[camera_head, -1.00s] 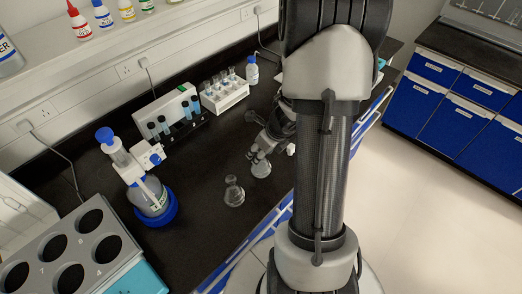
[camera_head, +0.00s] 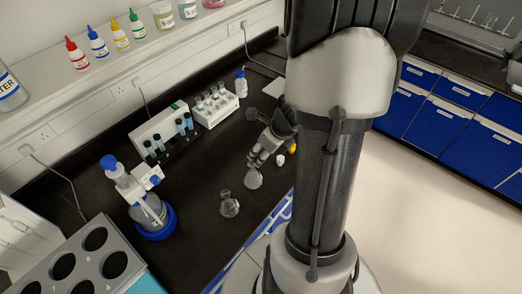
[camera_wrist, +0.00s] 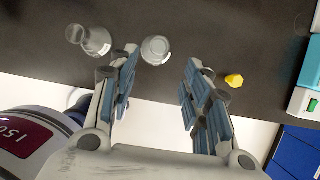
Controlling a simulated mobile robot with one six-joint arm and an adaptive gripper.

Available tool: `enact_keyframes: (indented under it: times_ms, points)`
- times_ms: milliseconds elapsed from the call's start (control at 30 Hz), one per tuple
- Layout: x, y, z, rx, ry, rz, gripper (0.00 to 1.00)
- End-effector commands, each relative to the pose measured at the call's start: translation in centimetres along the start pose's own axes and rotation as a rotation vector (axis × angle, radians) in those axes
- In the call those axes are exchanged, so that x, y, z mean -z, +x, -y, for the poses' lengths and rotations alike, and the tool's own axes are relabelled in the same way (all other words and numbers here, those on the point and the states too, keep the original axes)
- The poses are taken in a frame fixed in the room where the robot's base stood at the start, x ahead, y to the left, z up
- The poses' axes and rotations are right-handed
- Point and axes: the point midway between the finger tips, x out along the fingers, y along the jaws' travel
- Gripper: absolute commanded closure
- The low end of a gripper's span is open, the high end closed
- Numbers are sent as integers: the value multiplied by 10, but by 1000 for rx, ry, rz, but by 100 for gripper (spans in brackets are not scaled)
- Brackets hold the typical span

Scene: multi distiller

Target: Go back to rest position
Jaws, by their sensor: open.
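My gripper (camera_head: 262,158) is open above the black bench in the head view, just beyond a clear conical flask (camera_head: 253,181). In the wrist view the two blue-padded fingers of my gripper (camera_wrist: 160,68) stand apart with nothing between them. A clear flask (camera_wrist: 155,50) stands on the bench beyond the fingertips there. A second clear flask (camera_head: 229,206) stands nearer on the bench; a flask with its neck to the left also shows in the wrist view (camera_wrist: 95,40).
A dispenser bottle (camera_head: 148,208) in a blue ring, a rack of blue-liquid tubes (camera_head: 172,140) and a white vial rack (camera_head: 215,108) stand on the bench. A grey holed block (camera_head: 75,265) is at front left. A small yellow thing (camera_wrist: 234,80) lies right of my fingers.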

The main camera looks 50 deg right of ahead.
Motion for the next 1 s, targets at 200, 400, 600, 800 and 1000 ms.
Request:
enact_keyframes:
  times_ms: [200, 400, 600, 800, 1000]
  points:
    - [0, 1, 0, 0, 0, 0, 56]
    - [0, 1, 0, 0, 0, 0, 56]
    - [-21, -10, -17, -11, -169, 24, 56]
    - [-83, -62, -108, -43, -972, 109, 56]
    - [-77, -119, -204, -40, -1889, 151, 56]
